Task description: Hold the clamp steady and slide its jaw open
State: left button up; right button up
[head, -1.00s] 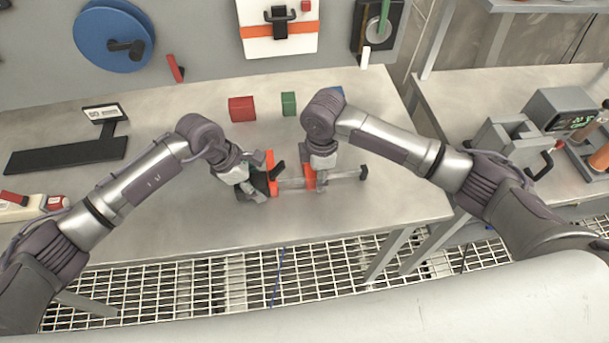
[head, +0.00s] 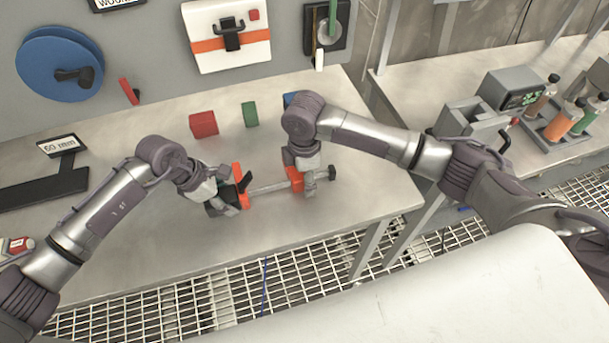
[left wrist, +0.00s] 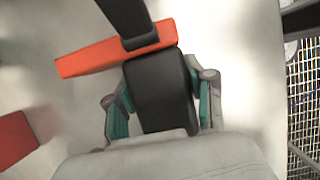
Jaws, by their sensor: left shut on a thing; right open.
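The clamp lies on the steel table, its grey bar (head: 268,187) running left to right with a black end piece (head: 331,172). My left gripper (head: 222,205) is shut on the clamp's black grip (left wrist: 160,92), at the end with the orange fixed jaw (head: 240,184). In the left wrist view the green finger pads flank the grip below the orange jaw (left wrist: 115,48). The orange sliding jaw (head: 296,179) stands well along the bar, apart from the fixed jaw. My right gripper (head: 307,185) is open at the sliding jaw; its fingertips are partly hidden, so contact is unclear.
A red block (head: 203,124), a green block (head: 250,114) and a partly hidden blue block (head: 290,99) stand behind the clamp. A "60 mm" sign (head: 59,146) stands by a flat black piece (head: 40,193) at left. The table front (head: 200,245) is clear.

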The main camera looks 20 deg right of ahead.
notch_tip(320, 180, up, 12)
jog(key=shift+f, duration=0.1)
dwell(0.4)
pick_arm(q)
jog(key=o, duration=1.4)
jog(key=shift+c, duration=0.2)
